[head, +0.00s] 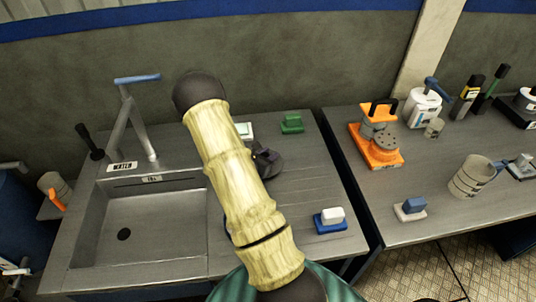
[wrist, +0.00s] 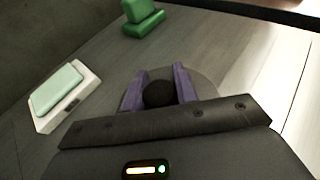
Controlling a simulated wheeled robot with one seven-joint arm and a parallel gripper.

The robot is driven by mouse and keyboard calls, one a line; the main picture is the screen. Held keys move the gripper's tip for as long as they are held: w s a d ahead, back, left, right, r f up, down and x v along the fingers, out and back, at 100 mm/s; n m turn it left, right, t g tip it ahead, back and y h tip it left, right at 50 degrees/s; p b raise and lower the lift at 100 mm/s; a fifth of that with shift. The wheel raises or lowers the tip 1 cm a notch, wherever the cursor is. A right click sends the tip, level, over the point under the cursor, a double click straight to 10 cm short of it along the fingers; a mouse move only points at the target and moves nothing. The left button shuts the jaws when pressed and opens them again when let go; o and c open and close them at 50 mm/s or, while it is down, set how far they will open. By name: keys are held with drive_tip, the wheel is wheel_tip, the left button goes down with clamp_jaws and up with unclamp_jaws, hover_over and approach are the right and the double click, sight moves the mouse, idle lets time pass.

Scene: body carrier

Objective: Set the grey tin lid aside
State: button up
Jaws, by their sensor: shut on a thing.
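The grey tin lid is a round disc with a black knob; in the wrist view the lid (wrist: 207,88) lies beyond and between my purple fingers. My gripper (wrist: 160,75) is shut on the knob, one finger on each side. In the head view the lid (head: 271,164) shows as a dark disc beside my gripper (head: 258,152), over the counter right of the sink. My arm hides part of both there. I cannot tell whether the lid touches the counter.
A white block with a pale green top (wrist: 62,97) and a green block (wrist: 143,20) stand near the lid. A blue and white block (head: 331,220) sits at the counter's front right. The sink (head: 145,225) is left. The counter's right side is mostly clear.

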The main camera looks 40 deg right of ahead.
drive_tip(key=shift+f, duration=0.15)
drive_tip(key=o, duration=1)
drive_tip(key=shift+c, duration=0.2)
drive_tip(key=shift+a+r, duration=0.1)
drive_tip(key=shift+r, duration=0.1)
drive_tip(key=b+v, duration=0.1)
drive_tip(key=v, duration=1.1)
drive_tip(key=shift+b, duration=0.3)
